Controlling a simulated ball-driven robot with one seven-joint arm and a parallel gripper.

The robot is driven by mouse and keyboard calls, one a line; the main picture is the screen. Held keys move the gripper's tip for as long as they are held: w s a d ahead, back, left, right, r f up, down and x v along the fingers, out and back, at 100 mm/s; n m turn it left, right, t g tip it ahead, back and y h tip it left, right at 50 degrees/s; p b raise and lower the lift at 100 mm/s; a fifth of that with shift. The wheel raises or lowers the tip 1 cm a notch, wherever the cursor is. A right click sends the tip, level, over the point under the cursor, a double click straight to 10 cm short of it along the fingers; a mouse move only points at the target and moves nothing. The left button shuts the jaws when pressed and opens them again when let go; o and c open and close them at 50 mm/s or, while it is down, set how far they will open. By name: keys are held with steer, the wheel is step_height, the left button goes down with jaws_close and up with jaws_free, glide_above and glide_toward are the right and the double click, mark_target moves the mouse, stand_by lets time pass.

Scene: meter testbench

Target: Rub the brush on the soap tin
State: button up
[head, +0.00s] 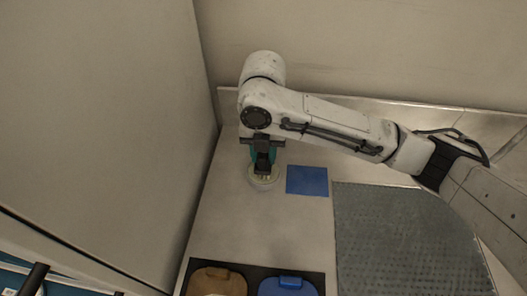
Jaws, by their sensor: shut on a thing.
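My gripper (262,164) points down at the far left part of the bench. It is shut on a teal thing, which I take to be the brush (281,155); only small teal parts show on either side of the dark jaws. Directly below is a round, pale tin (264,184), which I take to be the soap tin, with a yellowish inside. My gripper and the brush hide much of it. From this view I cannot tell whether the brush touches the tin's contents.
A blue flat square (307,181) lies just right of the tin. A grey textured mat (405,240) covers the right side of the bench. A dark tray (240,268) at the front holds a brown item (217,281) and a blue item (288,286). A wall panel (110,110) closes off the left.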

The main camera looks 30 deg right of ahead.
steer(key=shift+f, duration=0.45)
stand_by(1.2)
steer(key=shift+r+p, duration=2.75)
steer(key=shift+r, duration=0.85)
steer(key=shift+f, duration=0.1)
